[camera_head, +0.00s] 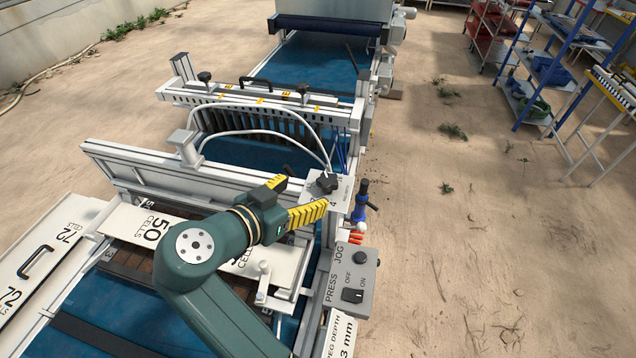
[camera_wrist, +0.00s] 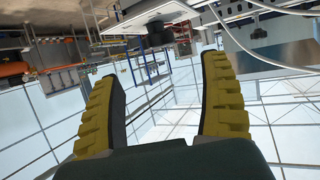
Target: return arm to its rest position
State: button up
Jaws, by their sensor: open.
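My gripper (camera_head: 305,192) is open, its two yellow ridged fingers spread near the small grey box with a black star knob (camera_head: 327,183). The exact gap between fingers and knob cannot be told. In the wrist view the gripper (camera_wrist: 162,68) has nothing between its fingers; the grey greenhouse frame shows beyond, tilted. My dark green arm reaches up from the bottom of the head view, bent over the seeder. It hides part of the white 50 cells plate (camera_head: 125,222) and the blue belt below.
The seeder's white gantry with hoses (camera_head: 185,150) stands just behind my gripper. A PRESS JOG switch box (camera_head: 352,280) and a blue-handled fitting (camera_head: 361,200) are close on the right. Bare sandy floor (camera_head: 450,240) lies right, with a blue rack (camera_head: 545,70) beyond.

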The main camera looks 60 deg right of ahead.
jog(key=shift+v, duration=1.2)
